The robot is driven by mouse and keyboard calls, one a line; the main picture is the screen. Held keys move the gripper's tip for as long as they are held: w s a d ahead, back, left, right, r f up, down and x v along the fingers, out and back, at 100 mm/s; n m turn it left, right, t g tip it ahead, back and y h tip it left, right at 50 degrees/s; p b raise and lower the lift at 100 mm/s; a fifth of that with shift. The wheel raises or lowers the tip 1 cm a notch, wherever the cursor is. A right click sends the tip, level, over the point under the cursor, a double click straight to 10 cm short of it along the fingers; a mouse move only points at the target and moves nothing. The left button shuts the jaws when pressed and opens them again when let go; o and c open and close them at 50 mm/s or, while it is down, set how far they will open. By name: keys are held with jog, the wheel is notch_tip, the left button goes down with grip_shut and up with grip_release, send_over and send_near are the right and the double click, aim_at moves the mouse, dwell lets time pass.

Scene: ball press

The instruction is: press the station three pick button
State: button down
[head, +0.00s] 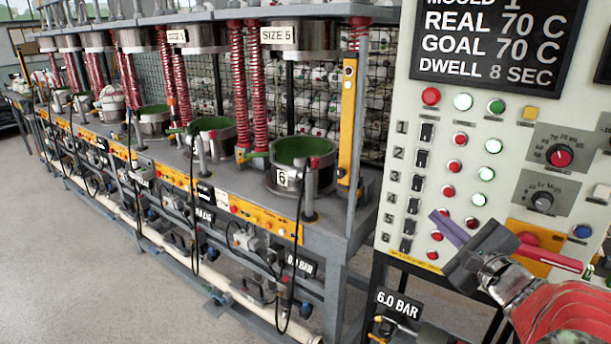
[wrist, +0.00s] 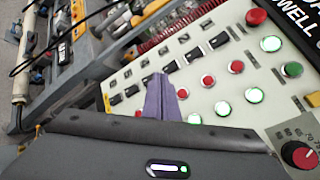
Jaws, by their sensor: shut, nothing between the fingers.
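The cream control panel (head: 388,215) has numbered rows, each with a black switch, a red button and, in the upper rows, a lit pale green button. In row three are the black switch (head: 417,182), red button (head: 446,190) and lit button (head: 478,199). No legible label says which is the pick button. In the wrist view, row three's red button (wrist: 182,93) and lit button (wrist: 194,118) lie just right of the purple fingers. My gripper (head: 437,215) is shut and empty, its tips over row four. Contact with the panel is unclear.
A black display (head: 498,45) and dials (head: 560,156) are on the panel. The press bench (head: 225,178) runs off to the left, with floor (head: 60,250) in front.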

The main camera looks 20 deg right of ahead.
dwell(0.3)
jog(key=w+d, duration=0.5)
jog(key=d, duration=0.2)
jog(key=shift+w, duration=0.2)
dwell(0.3)
jog(key=shift+w, duration=0.1)
dwell(1.9)
jog(key=shift+w+d, duration=0.15)
jog(key=shift+d, duration=0.1)
jog(key=shift+w+d, duration=0.25)
jog(key=shift+d, duration=0.05)
dwell(1.0)
jog(key=shift+s+a, duration=0.5)
jog(key=shift+a, duration=0.15)
dwell(0.4)
jog(key=shift+s+a, duration=0.75)
jog(key=shift+a, duration=0.25)
jog(key=shift+s+a, duration=0.75)
jog(key=shift+a, duration=0.2)
